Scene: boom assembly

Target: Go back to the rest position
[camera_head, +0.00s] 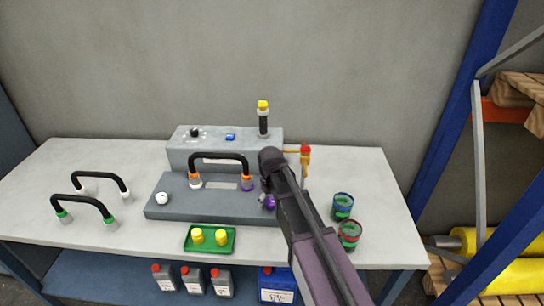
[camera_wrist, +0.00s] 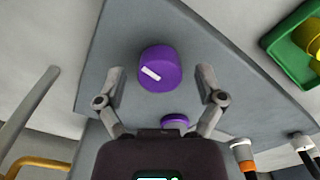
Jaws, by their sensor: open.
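My gripper (camera_wrist: 161,82) is open and empty in the wrist view. Its two fingers stand on either side of a purple knob (camera_wrist: 158,70) with a white mark, with a visible gap on both sides. The knob sits on the grey stepped block, seen from above. In the head view my arm reaches in from the lower right to the right end of the block's lower step (camera_head: 200,208), and the purple knob (camera_head: 270,203) shows partly beside it. The fingers are mostly hidden there behind my arm.
A black handle (camera_head: 219,156) with orange and purple ends stands on the block, close to my gripper. Two more handles (camera_head: 84,201) (camera_head: 101,177), a green tray (camera_head: 209,248) with yellow caps, two cups (camera_head: 343,206) (camera_head: 349,235) and an orange tap-like piece (camera_head: 305,154) surround it.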

